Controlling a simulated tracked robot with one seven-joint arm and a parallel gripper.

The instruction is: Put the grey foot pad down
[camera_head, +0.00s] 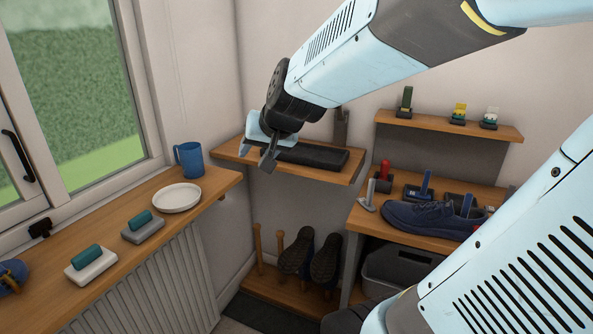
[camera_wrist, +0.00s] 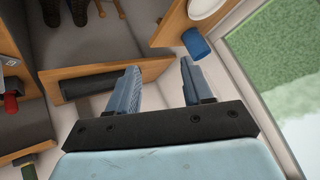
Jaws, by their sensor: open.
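My gripper (camera_head: 258,153) is open at the corner wall shelf (camera_head: 226,152); in the wrist view (camera_wrist: 158,80) nothing shows between its fingers. On the windowsill, a grey pad (camera_head: 143,230) with a teal grip lies next to a white pad (camera_head: 91,264) with a teal grip. I cannot tell for certain which grey piece is the foot pad. The arm hides part of the corner shelf.
The windowsill (camera_head: 222,183) also bears a blue mug (camera_head: 188,160) and a white plate (camera_head: 177,198). The right bench (camera_head: 375,221) holds blue shoes (camera_head: 420,217) and handled tools. A higher shelf (camera_head: 440,127) bears small items. Dark boots (camera_head: 297,252) hang below, by wooden pegs.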

